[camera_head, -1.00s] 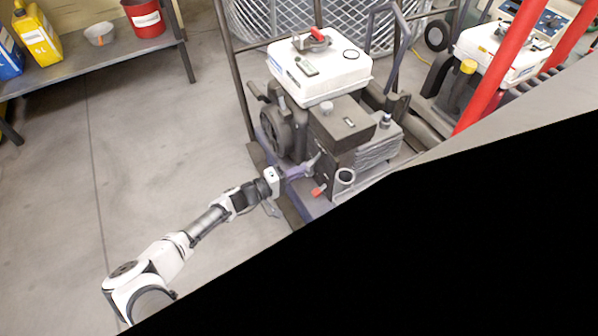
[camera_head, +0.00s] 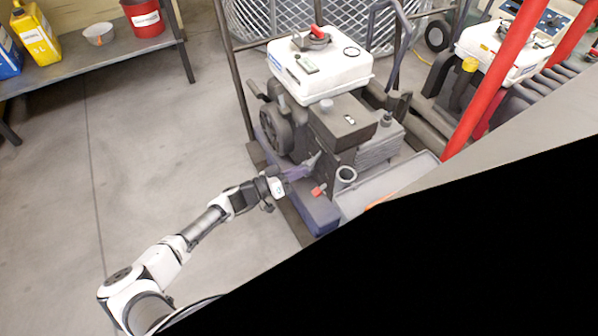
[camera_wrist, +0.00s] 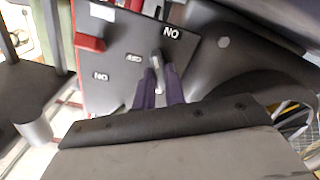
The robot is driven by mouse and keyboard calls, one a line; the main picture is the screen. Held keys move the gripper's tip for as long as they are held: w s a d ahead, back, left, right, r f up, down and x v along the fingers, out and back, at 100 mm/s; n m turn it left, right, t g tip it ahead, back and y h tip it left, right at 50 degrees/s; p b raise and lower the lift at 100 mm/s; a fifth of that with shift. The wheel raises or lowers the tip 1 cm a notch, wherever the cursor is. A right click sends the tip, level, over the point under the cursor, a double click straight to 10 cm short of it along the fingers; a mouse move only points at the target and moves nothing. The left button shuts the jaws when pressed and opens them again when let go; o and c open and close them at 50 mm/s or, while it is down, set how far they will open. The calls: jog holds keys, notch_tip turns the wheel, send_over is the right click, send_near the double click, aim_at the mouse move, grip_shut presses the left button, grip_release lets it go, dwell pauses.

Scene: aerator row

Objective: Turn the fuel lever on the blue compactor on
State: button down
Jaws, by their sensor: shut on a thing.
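The compactor with the blue base (camera_head: 322,213) stands at the middle of the head view, a white tank (camera_head: 322,72) on top. My gripper (camera_head: 305,171) is at the front of its engine, shut on a small grey lever (camera_head: 314,159). In the wrist view my gripper (camera_wrist: 158,88) has its purple fingers on both sides of this grey lever (camera_wrist: 156,60). A red lever (camera_wrist: 90,42) is farther left on the same dark panel (camera_wrist: 120,30).
A second machine with a white tank (camera_head: 500,48) stands at the right behind a red post (camera_head: 490,85). A shelf (camera_head: 100,60) with a yellow canister (camera_head: 36,36), a bowl (camera_head: 99,34) and a red bucket (camera_head: 143,18) is at the upper left. The floor at left is clear.

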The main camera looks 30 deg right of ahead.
jog(key=m+b, duration=0.1)
jog(key=m, duration=0.4)
jog(key=shift+m, duration=0.4)
dwell(0.4)
jog(key=c, duration=1.5)
grip_release()
jog(key=shift+o, duration=0.2)
jog(key=a+p, duration=0.2)
jog(key=a, duration=1.1)
jog(key=shift+w+a, duration=0.35)
jog(key=shift+a, duration=0.05)
